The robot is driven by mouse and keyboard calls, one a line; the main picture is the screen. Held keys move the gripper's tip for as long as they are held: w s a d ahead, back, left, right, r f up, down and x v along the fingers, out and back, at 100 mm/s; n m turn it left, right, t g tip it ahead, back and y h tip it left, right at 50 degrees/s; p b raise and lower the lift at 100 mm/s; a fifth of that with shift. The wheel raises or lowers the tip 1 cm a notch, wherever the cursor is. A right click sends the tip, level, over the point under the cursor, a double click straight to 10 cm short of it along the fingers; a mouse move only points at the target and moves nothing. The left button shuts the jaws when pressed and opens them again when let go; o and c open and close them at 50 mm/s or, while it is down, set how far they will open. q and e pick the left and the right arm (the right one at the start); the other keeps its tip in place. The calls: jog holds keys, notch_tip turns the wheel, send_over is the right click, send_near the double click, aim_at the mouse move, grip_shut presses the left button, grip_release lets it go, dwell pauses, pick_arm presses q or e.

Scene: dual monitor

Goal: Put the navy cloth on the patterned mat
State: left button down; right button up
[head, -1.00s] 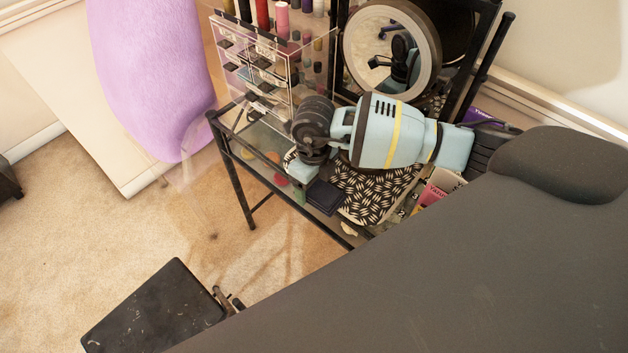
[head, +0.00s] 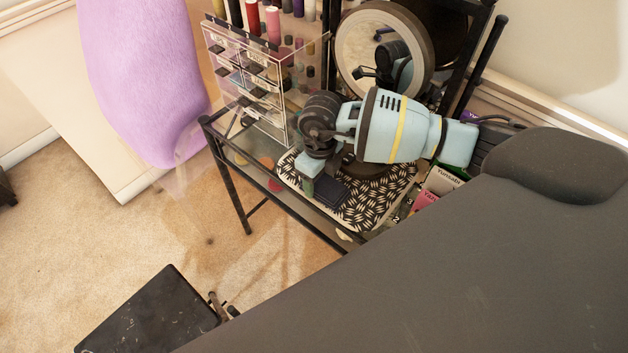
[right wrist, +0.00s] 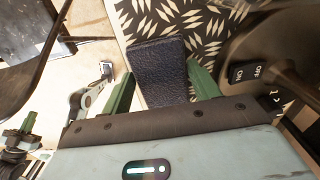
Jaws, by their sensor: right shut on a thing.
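The navy cloth (head: 331,191) is a small, dark, folded rectangle. My right gripper (head: 323,181) is shut on it, and the right wrist view shows the cloth (right wrist: 158,72) between the green fingers. The patterned mat (head: 381,203) is black and cream and lies on the shelf. The cloth is over the mat's left part. I cannot tell whether it touches the mat. My right arm and the mirror base hide part of the mat. My left gripper cannot be made out in the head view.
A round mirror (head: 383,47) stands behind my right arm. A clear drawer box (head: 248,75) with bottles on top stands at the shelf's back left. Small boxes (head: 443,180) lie right of the mat. The shelf's dark front rail (head: 290,209) borders open carpet.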

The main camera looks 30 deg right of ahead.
aim_at(323, 177)
jog(key=shift+w+d, duration=0.3)
jog(key=shift+d, duration=0.55)
pick_arm(q)
jog(key=shift+w+d, duration=0.15)
jog(key=shift+d, duration=0.15)
pick_arm(e)
jog(key=o, duration=1)
jog(key=shift+a, duration=0.1)
pick_arm(q)
jog(key=shift+s+f, duration=0.1)
jog(key=shift+s, duration=0.3)
pick_arm(e)
jog(key=shift+o, duration=0.2)
jog(key=shift+r, duration=0.1)
notch_tip(323, 177, up, 7)
jog(key=shift+f, duration=0.2)
jog(key=shift+r, duration=0.55)
pick_arm(q)
jog(key=shift+w+r, duration=0.3)
jog(key=shift+w, duration=0.25)
